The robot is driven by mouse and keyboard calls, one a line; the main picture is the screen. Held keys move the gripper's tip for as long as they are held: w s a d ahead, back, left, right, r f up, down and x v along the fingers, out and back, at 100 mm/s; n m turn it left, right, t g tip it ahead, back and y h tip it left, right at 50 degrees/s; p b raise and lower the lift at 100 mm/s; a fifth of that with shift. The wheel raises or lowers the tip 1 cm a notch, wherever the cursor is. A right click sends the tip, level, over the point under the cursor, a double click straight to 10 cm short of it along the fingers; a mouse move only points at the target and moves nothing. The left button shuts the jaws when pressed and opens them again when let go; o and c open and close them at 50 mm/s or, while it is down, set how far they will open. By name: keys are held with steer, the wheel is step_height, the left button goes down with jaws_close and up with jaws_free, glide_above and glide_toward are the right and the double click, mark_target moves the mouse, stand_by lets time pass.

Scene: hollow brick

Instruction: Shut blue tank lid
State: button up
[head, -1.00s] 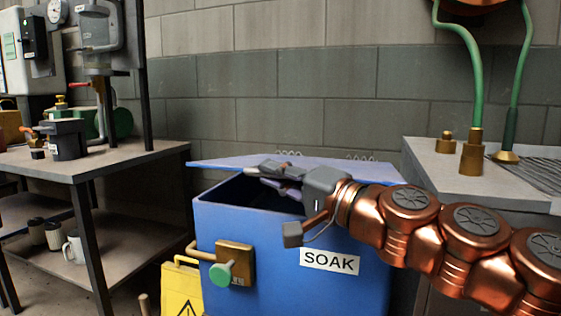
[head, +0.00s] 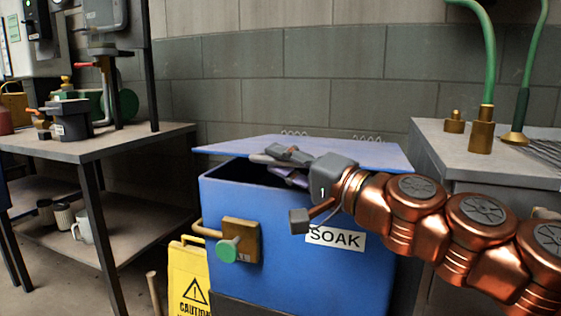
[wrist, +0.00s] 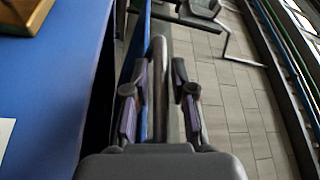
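The blue tank (head: 285,245) carries a "SOAK" label and stands in the middle of the head view. Its blue lid (head: 365,152) is partly open, tilted at a low angle, with a dark gap between it and the rim. My gripper (head: 280,157) is at the lid above the front part of the opening and hides part of the lid's edge. In the wrist view my gripper (wrist: 160,80) has its fingers apart. A grey bar (wrist: 160,95) runs between them, beside the lid's blue strip (wrist: 143,45); I see gaps on both sides of the bar.
A brass box with a green knob (head: 238,241) juts from the tank's front. A yellow caution sign (head: 187,280) stands at its left. A workbench (head: 95,142) is at left, and a grey counter with a green hose (head: 487,60) is at right.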

steer(key=shift+r, duration=5)
steer(key=shift+s+d, duration=0.1)
